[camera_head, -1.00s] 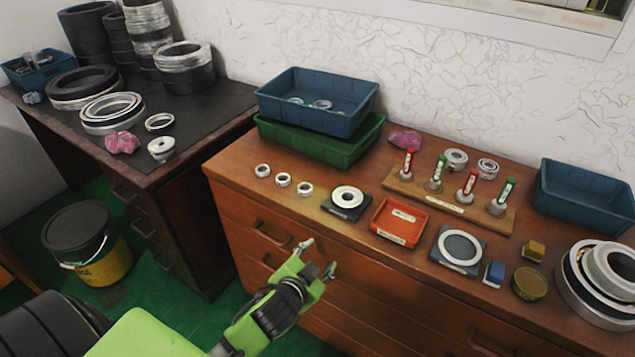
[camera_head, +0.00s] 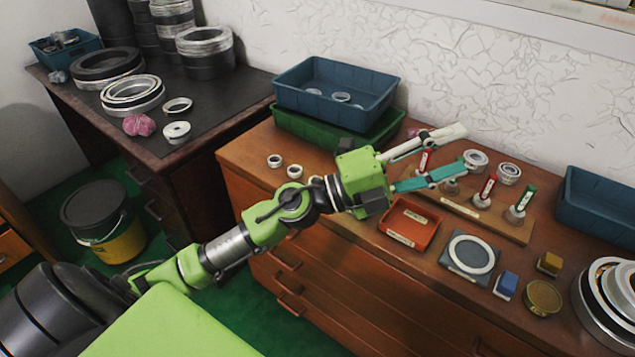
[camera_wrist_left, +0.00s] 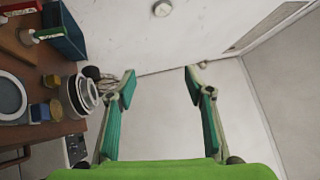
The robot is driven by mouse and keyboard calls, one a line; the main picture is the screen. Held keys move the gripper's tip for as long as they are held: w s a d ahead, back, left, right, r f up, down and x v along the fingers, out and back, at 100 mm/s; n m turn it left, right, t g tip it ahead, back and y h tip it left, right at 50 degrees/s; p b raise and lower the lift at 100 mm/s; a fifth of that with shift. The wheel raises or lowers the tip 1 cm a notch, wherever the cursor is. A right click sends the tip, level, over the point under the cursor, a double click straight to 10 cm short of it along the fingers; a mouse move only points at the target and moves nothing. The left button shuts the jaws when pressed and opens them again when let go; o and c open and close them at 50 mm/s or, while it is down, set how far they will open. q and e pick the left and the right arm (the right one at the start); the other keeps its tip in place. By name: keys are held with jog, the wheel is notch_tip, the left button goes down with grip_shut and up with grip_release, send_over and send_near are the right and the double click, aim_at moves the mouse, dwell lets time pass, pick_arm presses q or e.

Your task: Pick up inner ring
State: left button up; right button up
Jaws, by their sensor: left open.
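Several metal rings are in view, and I cannot tell which is the inner ring. Two small silver rings, a left one (camera_head: 274,160) and a right one (camera_head: 294,171), lie on the brown bench left of my arm. Two larger rings, one (camera_head: 476,160) and another (camera_head: 508,172), stand at the back near the wall. A pale ring (camera_head: 488,254) lies on a dark square pad. My left gripper (camera_head: 461,150) is open and empty, raised over the bench and pointing right. Its spread fingers also show in the left wrist view (camera_wrist_left: 161,87). My arm hides part of the bench. My right gripper is out of view.
An orange tray (camera_head: 409,243) lies below my left gripper. A wooden stand (camera_head: 468,215) holds red and green handled tools. Blue bins (camera_head: 290,88) and stacked rings (camera_head: 612,300) stand around. A dark side table (camera_head: 225,100) holds more rings.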

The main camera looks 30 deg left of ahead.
pick_arm(q)
jog(key=a+f+m+g+y, duration=0.4)
jog(key=f+m+g+y, duration=0.2)
jog(key=f+m+g, duration=0.45)
jog(key=w+a+f+n+t+y, duration=0.15)
jog(key=a+y, duration=0.45)
jog(key=a, duration=0.6)
jog(key=a+f+n+y, duration=0.2)
jog(key=a+y, duration=0.3)
jog(key=a, duration=0.8)
jog(key=x, duration=0.6)
jog(key=shift+w+f+p, duration=0.25)
jog(key=shift+f+p, duration=0.05)
jog(key=p+x, duration=0.1)
jog(key=x, duration=0.5)
jog(key=shift+a+f, duration=0.15)
jog(key=shift+f, duration=0.1)
jog(key=c, duration=1.2)
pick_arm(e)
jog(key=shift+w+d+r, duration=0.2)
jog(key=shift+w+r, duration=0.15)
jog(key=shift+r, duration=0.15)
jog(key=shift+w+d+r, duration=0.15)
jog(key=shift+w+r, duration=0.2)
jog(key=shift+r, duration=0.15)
